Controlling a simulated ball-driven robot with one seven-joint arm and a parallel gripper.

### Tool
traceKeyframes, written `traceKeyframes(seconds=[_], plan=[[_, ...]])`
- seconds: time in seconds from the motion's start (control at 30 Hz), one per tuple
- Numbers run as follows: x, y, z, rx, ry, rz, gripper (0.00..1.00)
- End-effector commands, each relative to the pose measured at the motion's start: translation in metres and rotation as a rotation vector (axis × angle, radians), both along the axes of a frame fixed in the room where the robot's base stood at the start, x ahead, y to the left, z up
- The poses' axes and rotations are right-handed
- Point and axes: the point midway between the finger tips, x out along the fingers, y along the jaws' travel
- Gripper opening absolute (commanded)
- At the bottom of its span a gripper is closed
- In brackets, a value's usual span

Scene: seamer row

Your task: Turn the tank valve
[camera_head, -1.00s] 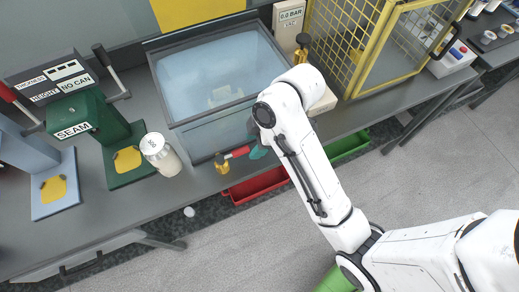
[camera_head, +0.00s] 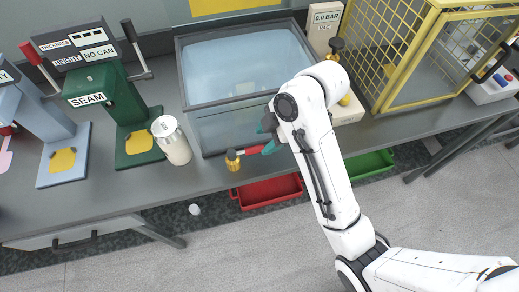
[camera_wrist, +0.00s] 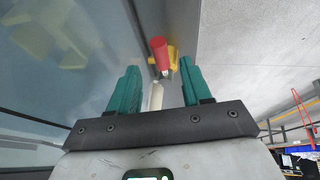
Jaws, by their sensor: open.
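The tank (camera_head: 245,125) is a clear box with a dark rim on the bench. Its valve (camera_head: 233,161) is brass with a red lever (camera_head: 251,150), low at the tank's front. My gripper (camera_head: 270,136) is at the right end of the red lever, its teal fingers partly hidden by my arm. In the wrist view my gripper (camera_wrist: 159,82) is open, with the red lever (camera_wrist: 159,48) ahead of the gap and the brass valve (camera_wrist: 173,62) behind it. A pale piece shows between the fingers; I cannot tell what it is. Contact with the lever cannot be told.
A vacuum gauge unit (camera_head: 324,25) and a yellow-framed cage (camera_head: 400,60) stand right. A red tray (camera_head: 268,192) and a green tray (camera_head: 369,165) are below the bench edge.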

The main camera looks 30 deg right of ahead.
Motion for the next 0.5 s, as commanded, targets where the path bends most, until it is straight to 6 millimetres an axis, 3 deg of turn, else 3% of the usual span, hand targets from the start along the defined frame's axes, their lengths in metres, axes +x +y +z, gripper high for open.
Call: traceKeyframes(seconds=[0.2, 0.5], plan=[[0.008, 0.011, -0.03, 0.001, 0.007, 0.001, 0.48], [0.012, 0.015, -0.042, 0.0, 0.003, 0.0, 0.48]])
